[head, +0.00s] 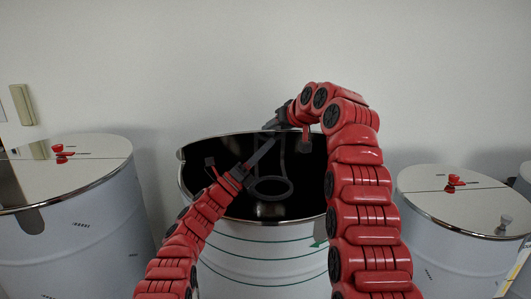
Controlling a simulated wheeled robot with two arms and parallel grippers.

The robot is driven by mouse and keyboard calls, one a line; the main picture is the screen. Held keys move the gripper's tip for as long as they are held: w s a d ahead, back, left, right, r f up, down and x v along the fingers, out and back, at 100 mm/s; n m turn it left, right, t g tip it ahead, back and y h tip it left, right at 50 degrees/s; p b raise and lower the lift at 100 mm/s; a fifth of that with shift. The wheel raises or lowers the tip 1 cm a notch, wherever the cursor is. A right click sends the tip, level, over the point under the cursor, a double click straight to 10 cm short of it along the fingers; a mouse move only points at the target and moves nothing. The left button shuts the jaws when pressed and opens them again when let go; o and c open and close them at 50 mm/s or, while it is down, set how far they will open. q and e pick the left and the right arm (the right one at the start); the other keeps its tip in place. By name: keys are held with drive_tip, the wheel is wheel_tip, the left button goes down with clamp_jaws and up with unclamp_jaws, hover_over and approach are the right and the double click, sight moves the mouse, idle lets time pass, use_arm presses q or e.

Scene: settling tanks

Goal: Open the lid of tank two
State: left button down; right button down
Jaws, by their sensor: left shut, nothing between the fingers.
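The middle tank (250,242) is a white drum with green bands. Its top (210,190) looks dark inside a bright metal rim, with no light lid across it like those on its neighbours. A dark ring (270,188) shows within that dark area; I cannot tell what it belongs to. No readable number shows which tank is two. My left gripper (265,150) is shut and empty, over the middle tank's opening. My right gripper (278,122) is just above and beyond it, pointing left; its fingers are too small and dark to read.
The left tank (80,225) has a shiny lid with a red knob (62,152). The right tank (450,245) has a similar lid and red knob (454,181). A plain wall stands close behind, with a switch (22,104) at left.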

use_arm(q)
drive_tip(key=shift+r, duration=0.4)
use_arm(e)
drive_tip(key=shift+f, duration=0.3)
drive_tip(key=shift+c, duration=2.1)
unclamp_jaws()
drive_tip(key=shift+s+r, duration=0.1)
use_arm(q)
drive_tip(key=shift+s, duration=0.1)
use_arm(e)
drive_tip(key=shift+r, duration=0.1)
use_arm(q)
drive_tip(key=shift+f, duration=0.1)
use_arm(e)
drive_tip(key=shift+s, duration=0.1)
